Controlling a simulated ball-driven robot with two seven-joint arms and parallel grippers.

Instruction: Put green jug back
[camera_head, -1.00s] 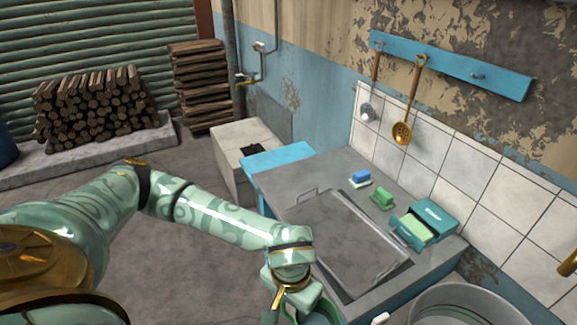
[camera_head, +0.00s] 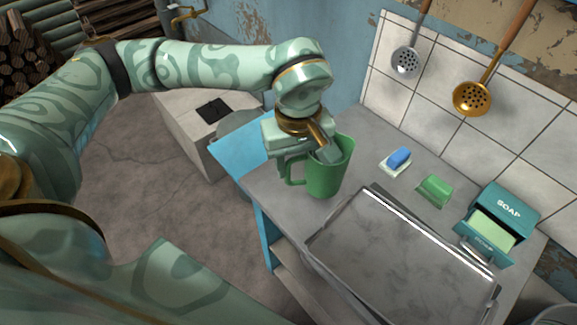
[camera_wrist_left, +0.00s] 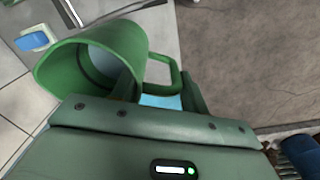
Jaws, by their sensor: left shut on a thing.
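The green jug (camera_head: 328,178) is in my left gripper (camera_head: 306,158), at the far left end of the grey counter in the head view. The jug is close to upright, its handle towards the left. I cannot tell whether its base touches the counter. In the left wrist view the jug (camera_wrist_left: 92,62) fills the upper left, its open mouth facing the camera. My left gripper (camera_wrist_left: 160,92) is shut on the jug, with the fingers at the wall on the handle side. The fingertips are partly hidden. My right gripper is out of view.
Two ladles hang on the tiled wall (camera_head: 440,85).

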